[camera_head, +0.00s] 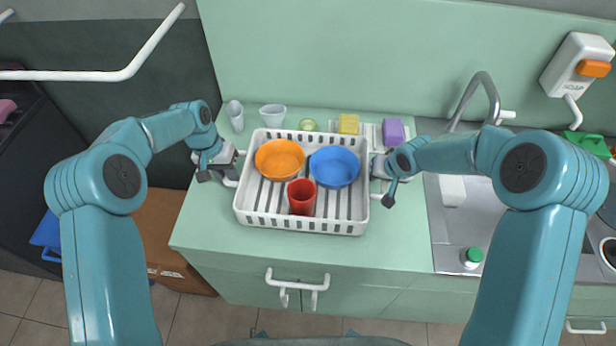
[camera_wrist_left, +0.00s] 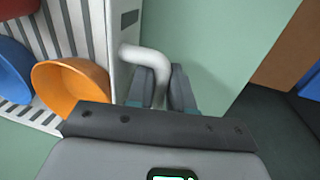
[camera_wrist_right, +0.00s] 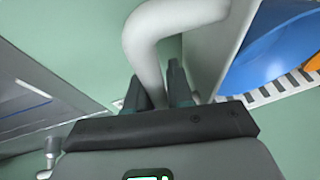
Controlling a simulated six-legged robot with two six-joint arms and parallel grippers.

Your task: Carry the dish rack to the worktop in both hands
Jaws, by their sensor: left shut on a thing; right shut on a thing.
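The white dish rack (camera_head: 350,228) is at the green worktop (camera_head: 215,240), in the middle of the head view. It holds an orange bowl (camera_head: 279,160), a blue bowl (camera_head: 334,167) and a red cup (camera_head: 301,197). My left gripper (camera_head: 226,168) is at the rack's left side, shut on its white handle, which shows between the fingers in the left wrist view (camera_wrist_left: 152,72). My right gripper (camera_head: 380,168) is at the right side, shut on the other handle (camera_wrist_right: 152,50). The rack looks level. I cannot tell whether its base touches the worktop.
Behind the rack stand a grey cup (camera_head: 235,115), a clear cup (camera_head: 272,115), a small yellow-green bowl (camera_head: 308,125), a yellow block (camera_head: 348,123) and a purple block (camera_head: 393,131). The sink (camera_head: 460,220) and tap (camera_head: 485,85) are on the right. Bare worktop shows in front of the rack.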

